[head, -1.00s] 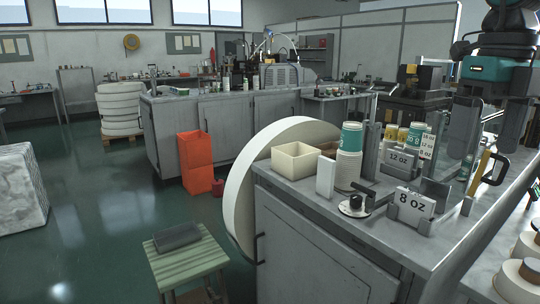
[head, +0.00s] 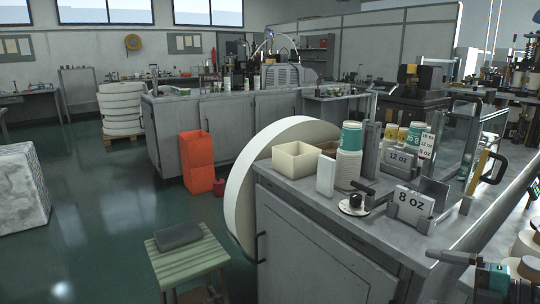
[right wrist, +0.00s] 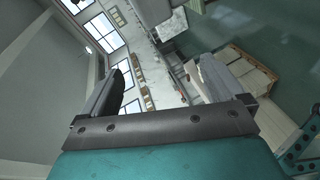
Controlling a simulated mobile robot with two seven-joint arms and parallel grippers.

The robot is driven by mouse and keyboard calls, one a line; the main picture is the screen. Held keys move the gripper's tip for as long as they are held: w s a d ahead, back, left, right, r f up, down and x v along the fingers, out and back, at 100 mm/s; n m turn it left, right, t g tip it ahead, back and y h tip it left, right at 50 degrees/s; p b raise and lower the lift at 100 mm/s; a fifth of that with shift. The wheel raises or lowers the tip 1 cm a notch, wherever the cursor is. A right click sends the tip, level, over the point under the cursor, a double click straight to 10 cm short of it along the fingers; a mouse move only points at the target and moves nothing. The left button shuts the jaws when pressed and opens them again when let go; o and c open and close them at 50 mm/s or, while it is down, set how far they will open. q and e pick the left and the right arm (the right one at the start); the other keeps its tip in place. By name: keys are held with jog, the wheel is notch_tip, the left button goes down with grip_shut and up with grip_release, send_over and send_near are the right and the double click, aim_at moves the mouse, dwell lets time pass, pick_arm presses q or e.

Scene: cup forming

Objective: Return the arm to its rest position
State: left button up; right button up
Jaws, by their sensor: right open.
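My right gripper (head: 454,270) is low at the bottom right corner of the head view, by the bench's front edge, partly cut off by the frame. Its teal and dark housing shows there with a grey finger pointing left. In the right wrist view my right gripper (right wrist: 162,65) has its two grey fingers wide apart with nothing between them. That view is tilted, with windows and floor beyond the fingers. My left gripper is not in view.
The grey bench (head: 310,205) carries stacked cups (head: 349,150), a cream bin (head: 296,161), an "8 OZ" sign (head: 411,202) and a glass-sided fixture (head: 455,140). A large white roll (head: 240,195) leans at its left end. A stool (head: 185,255) stands on open floor.

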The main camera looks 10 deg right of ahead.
jog(key=s+a+f+m+t+h, duration=0.3)
jog(key=f+m+h, duration=0.1)
jog(key=f+m, duration=0.55)
jog(key=s+a+f+m+g+h, duration=0.1)
jog(key=s+a+f+m, duration=0.3)
jog(key=a, duration=0.4)
jog(key=s+a+f+m+g+h, duration=0.2)
jog(key=s+a+f+m+h, duration=0.1)
jog(key=s+a+f+m, duration=0.2)
jog(key=a+f+m, duration=0.2)
jog(key=a+f, duration=0.1)
jog(key=f, duration=0.1)
jog(key=shift+s+a+g, duration=0.15)
jog(key=shift+a+g, duration=0.15)
